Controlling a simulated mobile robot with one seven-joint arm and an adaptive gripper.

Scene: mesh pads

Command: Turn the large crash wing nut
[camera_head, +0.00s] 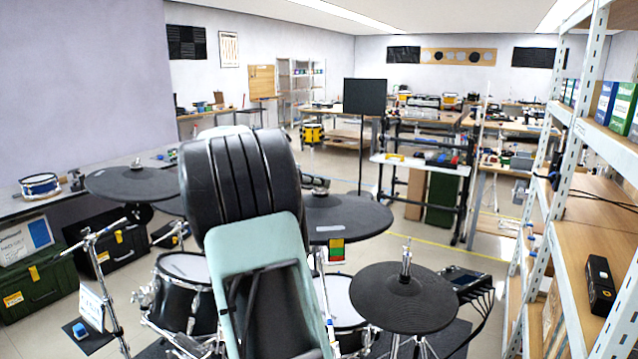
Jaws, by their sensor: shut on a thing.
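My arm, with a black ridged joint and a pale teal link, fills the middle of the view, and my gripper is hidden behind it. One black cymbal pad (352,222) stands right of my arm, partly covered by it. A small metallic piece (315,184) shows at its back edge beside the arm; I cannot tell whether it is a wing nut. Another black cymbal pad (130,186) is at the left, with a small fitting (137,163) at its top. I cannot make out which nut is the large crash wing nut.
A lower cymbal pad (404,299) with an upright metal rod stands at the front right. Black drums (177,305) on chrome stands surround my arm below. A metal shelf (590,230) lines the right side. Dark green cases (40,285) sit at the left. Open floor (470,255) lies behind the lower pad.

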